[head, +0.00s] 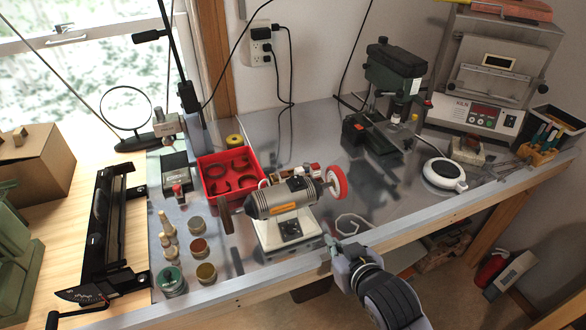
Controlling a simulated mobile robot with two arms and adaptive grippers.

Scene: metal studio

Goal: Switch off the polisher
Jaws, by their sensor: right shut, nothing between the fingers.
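The polisher (285,207) stands on the metal-topped workbench (385,208). It has a grey motor body with an orange label, a red and white wheel on its right end and a dark wheel on its left end. A black switch plate (291,229) is on the front of its pale base. The switch position is too small to tell. My right gripper (329,247) is shut and empty at the bench's front edge, just right of the polisher's base. I cannot tell whether it touches the base. My left gripper is not in view.
A red bin (203,179) stands behind the polisher. Several small tins (206,273) and wooden pegs are to its left. A green drill press (391,85) and a white round device (445,174) are to the right. The bench between polisher and white device is mostly clear.

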